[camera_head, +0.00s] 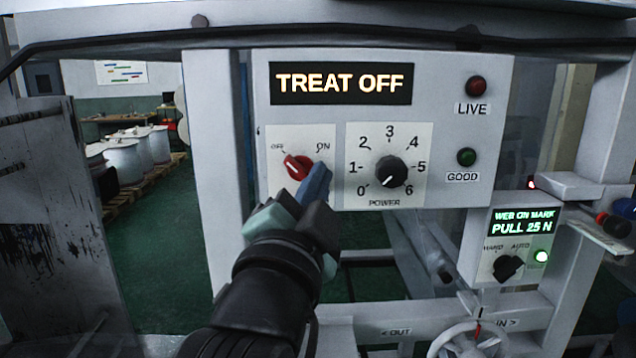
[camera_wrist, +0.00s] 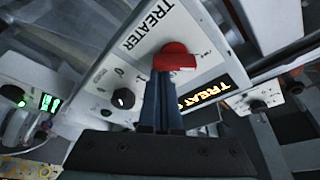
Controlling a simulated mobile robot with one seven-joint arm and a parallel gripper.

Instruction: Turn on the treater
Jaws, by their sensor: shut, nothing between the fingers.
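The treater's panel (camera_head: 440,130) is grey, with a lit display (camera_head: 340,83) that reads TREAT OFF. Below the display is a red selector knob (camera_head: 295,166) between OFF and ON marks, its pointer toward OFF at upper left. My gripper (camera_head: 317,182) is shut and empty, its blue fingers at the lower right of the knob. In the wrist view the fingertips (camera_wrist: 163,78) reach right up to the red knob (camera_wrist: 175,56) and overlap its lower edge. I cannot tell whether they touch it. The red LIVE lamp (camera_head: 476,86) and green GOOD lamp (camera_head: 466,157) look dim.
A smaller web panel (camera_head: 512,245) reading PULL 25 N is at lower right, above a handwheel (camera_head: 470,342). A scuffed grey upright (camera_head: 40,220) stands at left.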

